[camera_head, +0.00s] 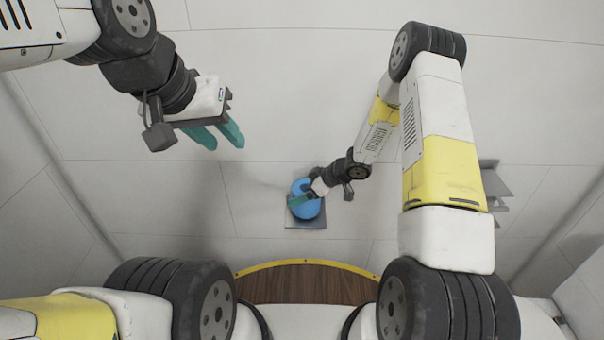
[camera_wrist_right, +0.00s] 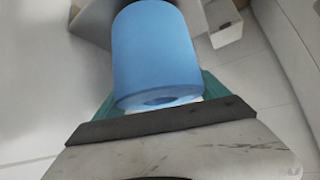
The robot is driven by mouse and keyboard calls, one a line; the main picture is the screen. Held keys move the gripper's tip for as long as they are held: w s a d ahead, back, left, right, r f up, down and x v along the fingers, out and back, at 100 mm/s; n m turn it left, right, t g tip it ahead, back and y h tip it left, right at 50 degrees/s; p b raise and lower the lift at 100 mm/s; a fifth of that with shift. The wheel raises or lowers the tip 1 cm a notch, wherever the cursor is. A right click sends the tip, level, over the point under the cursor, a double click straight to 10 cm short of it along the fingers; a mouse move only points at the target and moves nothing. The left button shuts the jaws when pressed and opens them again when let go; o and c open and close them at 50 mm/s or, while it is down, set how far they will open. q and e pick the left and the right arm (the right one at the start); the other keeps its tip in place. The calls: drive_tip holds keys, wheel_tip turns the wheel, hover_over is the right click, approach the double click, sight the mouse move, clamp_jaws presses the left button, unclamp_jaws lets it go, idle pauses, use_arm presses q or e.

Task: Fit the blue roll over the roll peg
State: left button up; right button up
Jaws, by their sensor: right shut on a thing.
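The blue roll (camera_head: 306,208) is in my right gripper (camera_head: 303,199), above or against a grey square plate (camera_head: 317,224) near the middle of the head view. I cannot tell whether the roll touches the plate. In the right wrist view, the blue roll (camera_wrist_right: 155,50) sits between the teal fingers, one on each side, with its hollow end facing the camera. The roll peg cannot be made out; the roll and gripper may hide it. My left gripper (camera_head: 216,136) is empty, its teal fingers apart, up and left of the roll.
A grey bracket-like fixture (camera_head: 493,185) shows behind my right arm at the right. A pale box-like part (camera_wrist_right: 226,27) is beside the roll in the right wrist view. A brown wooden surface with a yellow rim (camera_head: 305,283) is at the bottom. The tiled floor around is largely clear.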

drive_tip(key=shift+f, duration=0.5)
drive_tip(key=o, duration=1.3)
drive_tip(key=v, duration=0.7)
drive_tip(key=shift+s+d+r, duration=0.1)
drive_tip(key=shift+d+r, duration=0.15)
drive_tip(key=shift+r, duration=0.05)
drive_tip(key=shift+d, duration=0.1)
